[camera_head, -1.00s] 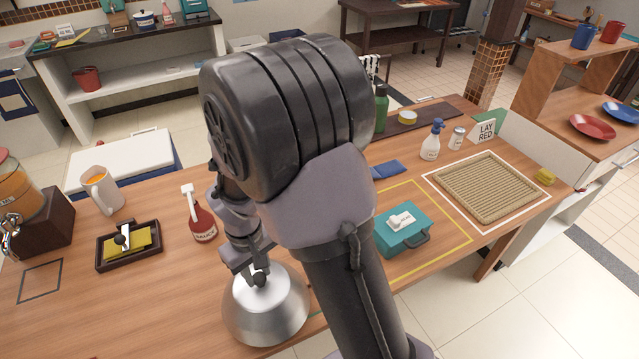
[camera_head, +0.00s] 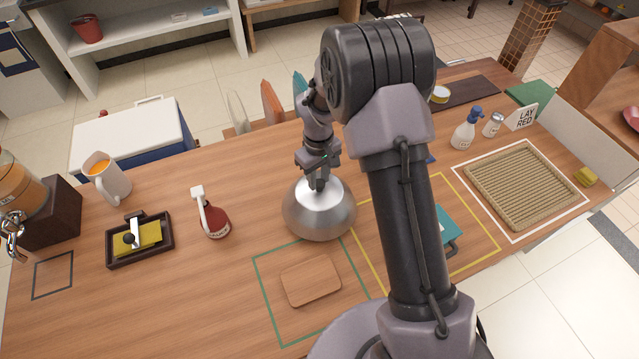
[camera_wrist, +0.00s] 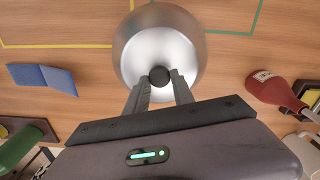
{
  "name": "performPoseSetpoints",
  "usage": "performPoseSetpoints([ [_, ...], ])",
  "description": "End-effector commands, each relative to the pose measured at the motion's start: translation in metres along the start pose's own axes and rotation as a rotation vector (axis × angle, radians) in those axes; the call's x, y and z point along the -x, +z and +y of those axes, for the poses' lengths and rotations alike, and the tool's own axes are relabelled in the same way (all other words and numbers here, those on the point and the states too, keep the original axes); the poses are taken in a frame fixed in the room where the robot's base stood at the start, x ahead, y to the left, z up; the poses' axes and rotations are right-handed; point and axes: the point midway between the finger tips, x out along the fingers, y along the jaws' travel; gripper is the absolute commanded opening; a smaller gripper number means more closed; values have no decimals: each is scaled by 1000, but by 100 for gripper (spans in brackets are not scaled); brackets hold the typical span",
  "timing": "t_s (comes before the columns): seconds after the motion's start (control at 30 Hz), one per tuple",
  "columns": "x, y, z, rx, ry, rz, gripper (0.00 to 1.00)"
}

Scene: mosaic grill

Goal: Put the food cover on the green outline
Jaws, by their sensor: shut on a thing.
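The food cover (camera_head: 320,212) is a silver metal dome with a dark knob. My gripper (camera_head: 318,182) is above it and shut on its knob. In the wrist view the fingertips of my gripper (camera_wrist: 160,80) close around the knob on top of the food cover (camera_wrist: 158,48). The green outline (camera_head: 262,285) is a square on the wooden counter, in front of the cover. The cover is behind its far edge, near the yellow outline. I cannot tell whether the cover's rim touches the counter.
A small wooden board (camera_head: 310,281) lies inside the green outline. A red sauce bottle (camera_head: 214,218) stands left of the cover. A teal box (camera_head: 446,230) sits in the yellow outline (camera_head: 490,237), partly hidden by my arm. A blue folded item (camera_wrist: 42,78) lies in the wrist view.

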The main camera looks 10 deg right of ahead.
Motion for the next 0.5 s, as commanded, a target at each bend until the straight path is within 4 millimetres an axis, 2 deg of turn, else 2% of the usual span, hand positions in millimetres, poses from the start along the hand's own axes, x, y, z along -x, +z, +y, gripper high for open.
performPoseSetpoints([
  [0.1,-7,-7,4,0,-1,-1,0],
  [0.27,-36,-7,4,0,-1,-2,0],
  [0.5,-36,-7,4,0,0,0,0],
])
